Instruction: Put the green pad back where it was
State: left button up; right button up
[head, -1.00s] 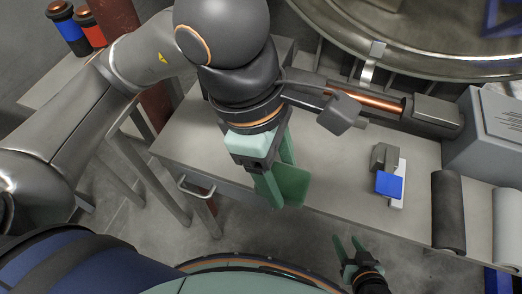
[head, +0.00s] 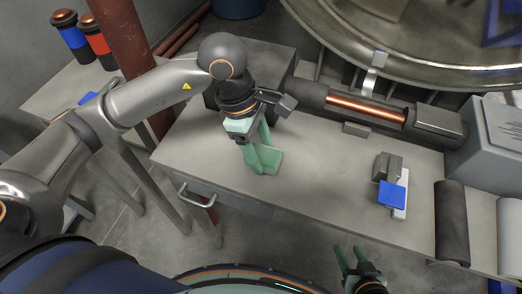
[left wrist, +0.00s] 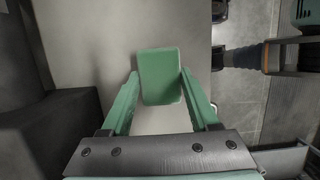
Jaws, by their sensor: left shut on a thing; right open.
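The green pad (head: 270,159) is a flat block with rounded corners. My left gripper (head: 258,160) is shut on it, over the left part of the grey bench. In the left wrist view the pad (left wrist: 161,76) sits between the two green fingers, with its far part sticking out past them. I cannot tell whether the pad touches the bench top or hangs just above it. My right gripper (head: 348,251) is open and empty, low in the head view in front of the bench.
The grey bench (head: 330,180) has clear surface around the pad. A blue pad (head: 392,194) lies on a white and grey holder to the right. A dark box (head: 268,65) and a copper-cored cylinder (head: 368,106) line the back.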

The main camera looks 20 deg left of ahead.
pick_arm(q)
jog(key=shift+f, duration=0.4)
jog(key=shift+f, duration=0.2)
jog(key=o, duration=1.2)
jog(key=shift+r, duration=0.1)
jog(key=shift+r, duration=0.2)
jog(key=v, duration=1.1)
jog(key=shift+a+r, duration=0.1)
jog(key=shift+r, duration=0.3)
